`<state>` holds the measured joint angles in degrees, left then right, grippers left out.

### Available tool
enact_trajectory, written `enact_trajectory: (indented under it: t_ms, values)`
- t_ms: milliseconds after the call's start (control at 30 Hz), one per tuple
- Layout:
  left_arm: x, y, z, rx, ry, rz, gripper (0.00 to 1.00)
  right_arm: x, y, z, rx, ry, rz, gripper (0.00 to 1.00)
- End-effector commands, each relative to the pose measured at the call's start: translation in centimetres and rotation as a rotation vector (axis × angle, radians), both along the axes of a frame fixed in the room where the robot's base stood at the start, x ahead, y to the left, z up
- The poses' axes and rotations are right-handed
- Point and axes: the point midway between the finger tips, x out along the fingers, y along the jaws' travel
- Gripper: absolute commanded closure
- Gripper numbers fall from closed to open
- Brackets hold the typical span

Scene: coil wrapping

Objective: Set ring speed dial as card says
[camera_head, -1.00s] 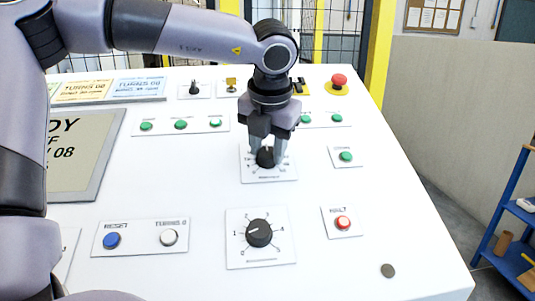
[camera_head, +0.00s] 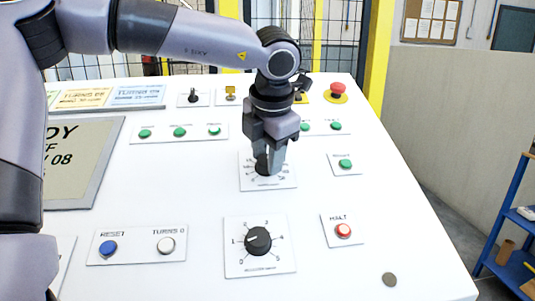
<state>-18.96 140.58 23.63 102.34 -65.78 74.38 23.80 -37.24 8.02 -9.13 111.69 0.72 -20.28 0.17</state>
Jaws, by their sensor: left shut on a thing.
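My left gripper (camera_head: 268,160) points down over the upper black dial (camera_head: 262,164) and is shut on it. The fingers hide most of this dial and part of the scale on its white plate (camera_head: 284,182). A second black dial (camera_head: 258,240) with numbers around it sits nearer on its own plate, with nothing touching it. My right gripper is not in view.
A grey display (camera_head: 82,150) is at the left. Reset (camera_head: 108,248), white (camera_head: 166,245), red halt (camera_head: 343,230) and several green buttons surround the dials. A red emergency knob (camera_head: 337,88) is at the back right. A dark disc (camera_head: 389,280) lies near the front edge.

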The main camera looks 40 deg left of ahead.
Motion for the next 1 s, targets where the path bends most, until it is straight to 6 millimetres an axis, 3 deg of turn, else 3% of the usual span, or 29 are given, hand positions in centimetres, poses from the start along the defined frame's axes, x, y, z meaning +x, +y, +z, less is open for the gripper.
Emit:
enact_trajectory:
  t_ms: [233, 267, 333, 667, 1000]
  values:
    - [0.1, 0.0, 0.1, -0.001, -0.004, 0.0, 0.91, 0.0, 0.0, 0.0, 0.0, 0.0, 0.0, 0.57]
    - [0.1, 0.0, 0.1, -0.001, -0.004, 0.0, 0.57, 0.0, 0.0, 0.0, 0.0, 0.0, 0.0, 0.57]
    - [0.1, 0.0, 0.1, -0.001, -0.003, 0.0, 0.35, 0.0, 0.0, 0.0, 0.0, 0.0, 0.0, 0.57]
    - [0.0, -0.1, 0.3, 0.0, -0.002, 0.0, 0.35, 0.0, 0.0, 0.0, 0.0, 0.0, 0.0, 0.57]
    - [-1.1, -1.5, 4.9, 0.0, -0.006, 0.0, 0.35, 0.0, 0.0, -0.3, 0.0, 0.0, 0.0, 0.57]
